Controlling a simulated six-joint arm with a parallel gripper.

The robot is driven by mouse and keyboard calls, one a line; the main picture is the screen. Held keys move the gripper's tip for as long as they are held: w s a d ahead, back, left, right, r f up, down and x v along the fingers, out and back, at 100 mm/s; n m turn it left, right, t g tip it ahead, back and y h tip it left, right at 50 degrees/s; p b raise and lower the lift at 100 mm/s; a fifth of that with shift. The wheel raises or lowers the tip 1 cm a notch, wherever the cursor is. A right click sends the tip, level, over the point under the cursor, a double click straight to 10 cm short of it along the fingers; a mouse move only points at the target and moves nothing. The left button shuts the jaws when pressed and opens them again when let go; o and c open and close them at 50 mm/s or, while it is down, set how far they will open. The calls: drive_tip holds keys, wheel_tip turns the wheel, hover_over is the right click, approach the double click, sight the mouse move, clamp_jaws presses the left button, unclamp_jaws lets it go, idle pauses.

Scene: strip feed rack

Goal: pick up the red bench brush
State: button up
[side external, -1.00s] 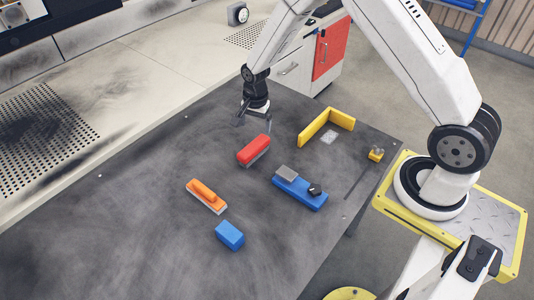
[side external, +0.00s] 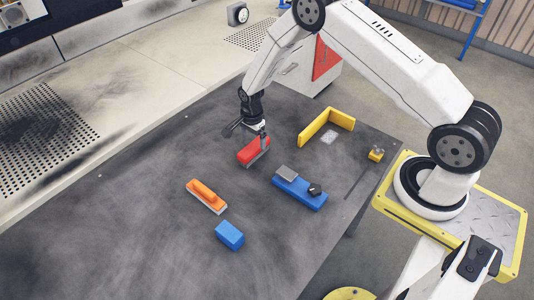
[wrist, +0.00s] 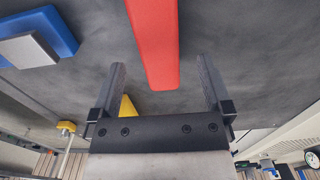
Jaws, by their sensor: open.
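The red bench brush (side external: 252,149), a red block with a greyish lower part, lies on the dark table. My gripper (side external: 247,132) is just behind and above it in the side view, jaws apart. In the wrist view the red brush (wrist: 154,42) runs down from the top edge, and its near end lies between the two open fingers (wrist: 162,72), touching neither. I cannot tell the exact height gap. Nothing is held.
An orange brush (side external: 207,196) and a blue block (side external: 230,235) lie to the front left. A blue base with grey and black parts (side external: 300,192) sits close on the right. A yellow corner piece (side external: 326,124) and a small yellow item (side external: 376,153) are further right.

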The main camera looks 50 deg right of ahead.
sight(253, 145)
drive_tip(key=shift+f, duration=0.3)
drive_tip(key=shift+f, duration=2.5)
clamp_jaws()
drive_tip(key=shift+r, duration=0.15)
